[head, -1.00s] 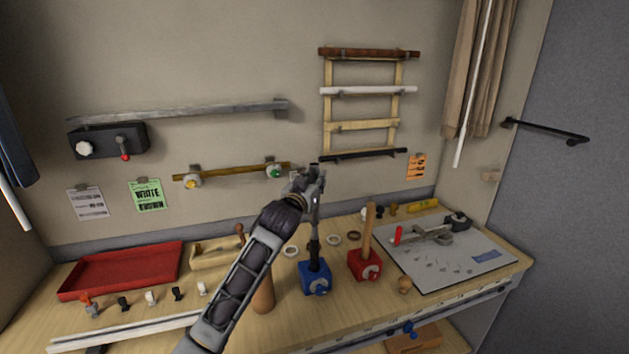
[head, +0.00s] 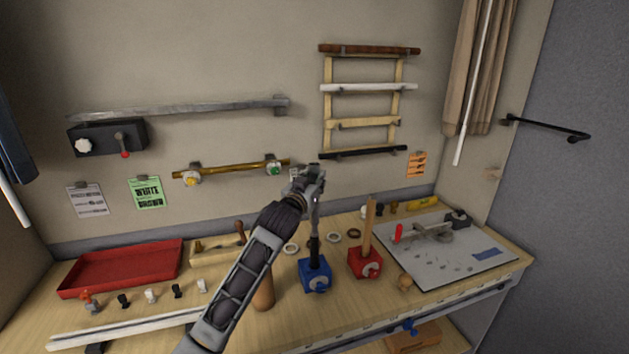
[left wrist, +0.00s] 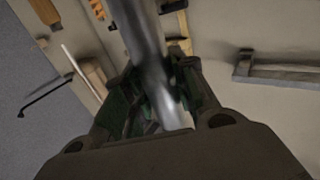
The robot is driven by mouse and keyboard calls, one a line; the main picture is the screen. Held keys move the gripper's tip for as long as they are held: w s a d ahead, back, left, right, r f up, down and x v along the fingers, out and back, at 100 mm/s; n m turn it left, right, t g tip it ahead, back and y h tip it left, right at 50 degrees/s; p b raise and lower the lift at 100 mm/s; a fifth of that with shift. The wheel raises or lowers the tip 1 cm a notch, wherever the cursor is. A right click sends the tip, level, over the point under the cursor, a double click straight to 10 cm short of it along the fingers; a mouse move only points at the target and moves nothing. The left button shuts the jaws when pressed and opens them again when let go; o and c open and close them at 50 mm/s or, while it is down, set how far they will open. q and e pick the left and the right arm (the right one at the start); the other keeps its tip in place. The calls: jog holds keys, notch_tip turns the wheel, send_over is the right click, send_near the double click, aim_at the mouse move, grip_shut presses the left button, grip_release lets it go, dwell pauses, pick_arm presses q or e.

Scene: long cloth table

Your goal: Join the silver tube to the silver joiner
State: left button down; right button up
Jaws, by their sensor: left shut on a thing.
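My left gripper (head: 308,182) is shut on a silver tube (head: 316,217). In the left wrist view the tube (left wrist: 148,45) passes between the fingers of the gripper (left wrist: 155,100). In the head view the tube looks upright, with a dark rod (head: 314,248) below it on a blue block (head: 315,276). I cannot tell whether the tube touches the rod. A long silver bar (head: 180,109) is on the wall at upper left, with a bracket (head: 282,104) at its right end. I cannot make out which piece is the silver joiner. My right gripper is not in view.
A red block (head: 365,264) with an upright wooden rod stands right of the blue block. A red tray (head: 122,271) lies at left and a grey board (head: 480,264) at right. A wooden rack (head: 362,124) and a brass rail (head: 232,171) are on the wall.

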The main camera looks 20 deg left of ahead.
pick_arm(q)
jog(key=shift+f+b, duration=0.9)
jog(key=shift+f, duration=0.9)
dwell(0.6)
jog(key=c, duration=1.1)
grip_release()
jog(key=shift+s+f, duration=0.1)
jog(key=shift+s, duration=0.05)
jog(key=shift+s+a, duration=0.2)
jog(key=shift+s, duration=2.75)
jog(key=shift+s+a, duration=0.15)
jog(key=shift+s, duration=2.8)
